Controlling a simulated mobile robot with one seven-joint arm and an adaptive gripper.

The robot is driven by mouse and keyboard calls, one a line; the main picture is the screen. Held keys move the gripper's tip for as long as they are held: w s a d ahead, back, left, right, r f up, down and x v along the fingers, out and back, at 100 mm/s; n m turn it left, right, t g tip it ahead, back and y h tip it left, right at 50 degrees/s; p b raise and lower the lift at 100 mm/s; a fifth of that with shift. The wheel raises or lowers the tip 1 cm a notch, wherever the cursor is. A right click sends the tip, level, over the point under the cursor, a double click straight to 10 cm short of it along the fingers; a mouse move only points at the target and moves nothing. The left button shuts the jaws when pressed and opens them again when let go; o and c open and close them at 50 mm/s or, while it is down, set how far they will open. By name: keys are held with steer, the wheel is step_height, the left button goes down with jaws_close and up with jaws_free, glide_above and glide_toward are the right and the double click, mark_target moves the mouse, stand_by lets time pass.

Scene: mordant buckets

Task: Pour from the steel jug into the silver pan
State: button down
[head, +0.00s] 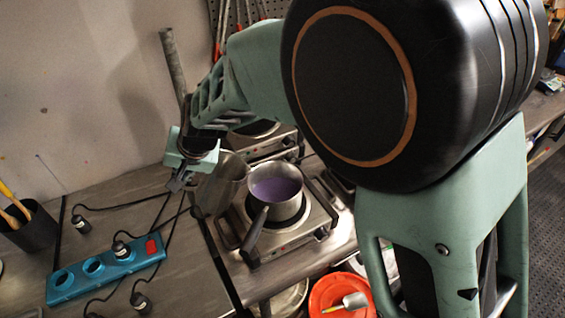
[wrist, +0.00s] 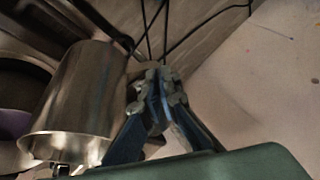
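The steel jug (head: 220,186) is a plain metal cylinder, held tilted just left of the silver pan. In the wrist view the jug (wrist: 82,105) lies left of the fingers, its rim toward the lower left. My gripper (head: 178,180) is on the jug's left side; in the wrist view its fingers (wrist: 157,88) are close together beside the jug wall. The grasped part, likely the handle, is hidden. The silver pan (head: 288,208) sits on a hot plate with purple liquid (head: 275,190) inside. No stream shows between jug and pan.
The hot plate (head: 287,240) stands near the bench edge, with the pan's dark handle (head: 255,232) pointing forward. A blue power strip (head: 105,270) with cables and a dark cup (head: 35,228) lie left. An orange bucket (head: 330,292) stands below the bench. The wall is close behind.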

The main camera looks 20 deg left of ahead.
steer(key=shift+s+a+f+t+h, duration=0.2)
steer(key=shift+a+f+h, duration=0.1)
steer(key=shift+f, duration=0.35)
steer(key=shift+s+a+f+t+h, duration=0.15)
steer(key=shift+a+f+h, duration=0.1)
steer(key=shift+f, duration=0.4)
steer(key=shift+s+a+f+n+t+h, duration=0.5)
steer(key=shift+a+f+t+h, duration=0.5)
steer(key=shift+f+h, duration=0.75)
step_height(320, 180, up, 6)
steer(key=shift+f, duration=0.25)
